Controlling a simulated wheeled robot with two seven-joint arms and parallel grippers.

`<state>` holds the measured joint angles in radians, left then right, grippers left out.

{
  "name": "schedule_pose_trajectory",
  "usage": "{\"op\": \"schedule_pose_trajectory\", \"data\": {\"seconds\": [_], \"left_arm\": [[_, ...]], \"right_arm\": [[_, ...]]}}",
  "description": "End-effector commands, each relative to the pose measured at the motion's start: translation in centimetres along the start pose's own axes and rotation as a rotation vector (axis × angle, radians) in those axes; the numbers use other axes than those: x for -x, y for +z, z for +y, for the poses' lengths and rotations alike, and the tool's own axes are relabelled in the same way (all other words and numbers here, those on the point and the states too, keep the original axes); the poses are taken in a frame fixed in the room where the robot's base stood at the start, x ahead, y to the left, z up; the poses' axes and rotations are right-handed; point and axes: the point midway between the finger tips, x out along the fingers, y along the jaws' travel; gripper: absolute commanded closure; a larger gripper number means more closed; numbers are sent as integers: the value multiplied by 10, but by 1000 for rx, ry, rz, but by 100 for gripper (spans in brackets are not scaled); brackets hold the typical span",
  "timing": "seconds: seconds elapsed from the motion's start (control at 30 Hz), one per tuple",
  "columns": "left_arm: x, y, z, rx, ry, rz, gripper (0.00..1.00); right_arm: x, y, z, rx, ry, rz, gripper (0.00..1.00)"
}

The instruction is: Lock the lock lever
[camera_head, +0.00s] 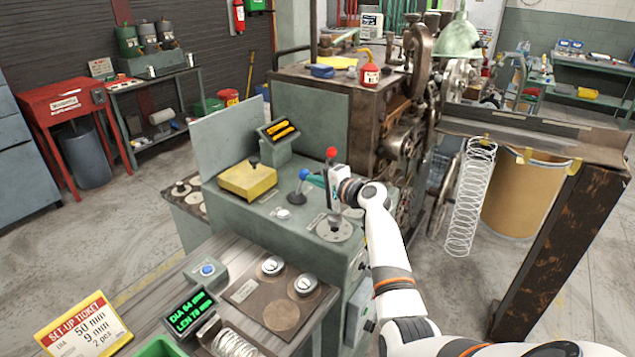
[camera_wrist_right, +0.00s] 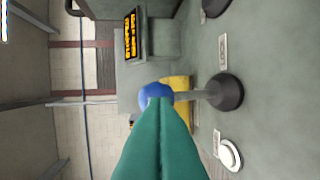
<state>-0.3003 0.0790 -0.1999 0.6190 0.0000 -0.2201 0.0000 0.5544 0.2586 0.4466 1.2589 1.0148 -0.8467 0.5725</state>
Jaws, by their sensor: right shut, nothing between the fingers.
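The lock lever has a blue ball knob (camera_head: 305,174) on a thin stem and a dark round base on the green-grey machine top. In the right wrist view the blue knob (camera_wrist_right: 154,93) and the dark base (camera_wrist_right: 225,92) show, with the stem standing roughly straight out from the panel. My right gripper (camera_head: 316,180) is shut and empty, its teal fingers pointing left at the knob. In the wrist view the teal fingertips (camera_wrist_right: 160,105) overlap the knob's edge; I cannot tell if they touch. My left gripper is not in view.
A red-knobbed lever (camera_head: 332,153) stands right beside my right gripper. A yellow block (camera_head: 247,180) with a black knob lies left of the lock lever. A white button (camera_head: 283,214) is in front. A small display (camera_head: 280,130) stands behind. A wire spring (camera_head: 468,200) hangs at right.

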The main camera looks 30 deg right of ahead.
Motion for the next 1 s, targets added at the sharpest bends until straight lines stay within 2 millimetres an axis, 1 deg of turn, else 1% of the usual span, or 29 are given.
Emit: {"op": "schedule_pose_trajectory", "data": {"seconds": [0.17,0.4,0.57,0.63,0.8,1.0], "left_arm": [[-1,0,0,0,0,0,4],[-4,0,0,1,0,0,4],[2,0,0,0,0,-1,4],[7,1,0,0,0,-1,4],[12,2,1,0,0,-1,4],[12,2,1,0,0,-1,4]], "right_arm": [[-10,-2,11,3,4,0,100],[-29,-6,26,2,4,-1,100],[-42,-9,34,0,2,0,100],[-47,-10,39,10,-29,-2,100],[-59,-12,40,25,-125,-4,100],[-68,-14,39,24,-122,-4,100]]}}
